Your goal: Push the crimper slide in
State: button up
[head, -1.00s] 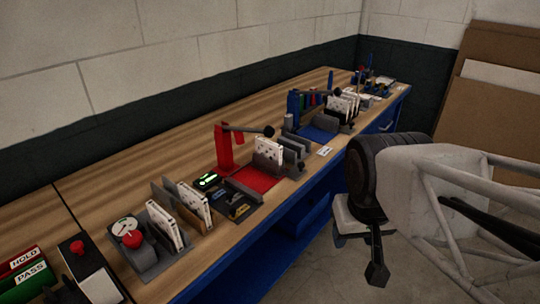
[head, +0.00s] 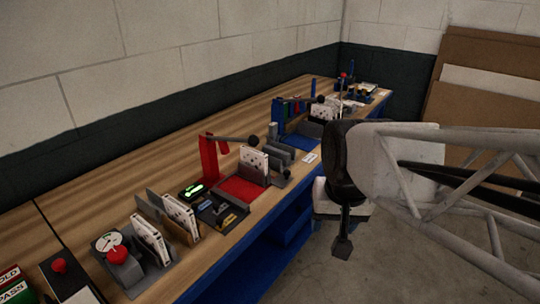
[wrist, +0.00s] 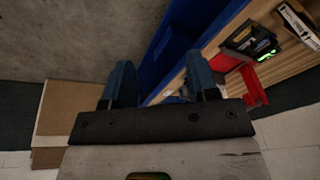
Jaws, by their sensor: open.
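No part is marked as the crimper slide, and I cannot tell for sure which one it is. A red stand with a black-knobbed lever (head: 209,160) is on the bench beside a red pad (head: 238,190). A similar blue station with a blue pad (head: 300,143) stands farther along. My gripper (head: 343,240) hangs in front of the bench over the floor, apart from everything. In the wrist view my gripper (wrist: 160,82) shows two spread blue-grey fingers with nothing between them. The red station (wrist: 252,88) also shows there, at the right.
The wooden bench (head: 110,178) runs back along the wall. Boxed filters (head: 152,238) stand in grey holders. A red-knobbed gauge unit (head: 118,252), a green-lit display (head: 192,190) and a small parts tray (head: 222,212) are near. The floor (head: 400,260) in front is clear. Cardboard (head: 480,100) leans behind.

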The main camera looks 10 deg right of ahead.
jog(key=w+m+y, duration=0.1)
jog(key=w+m, duration=0.3)
jog(key=w, duration=0.6)
jog(key=m+y, duration=0.3)
jog(key=m, duration=1.3)
send_near(288, 171)
jog(key=f, duration=0.1)
jog(key=shift+w+a+g, duration=0.3)
jog(key=shift+w, duration=0.05)
jog(key=shift+f, duration=0.1)
jog(key=shift+x, duration=3.8)
grip_shut()
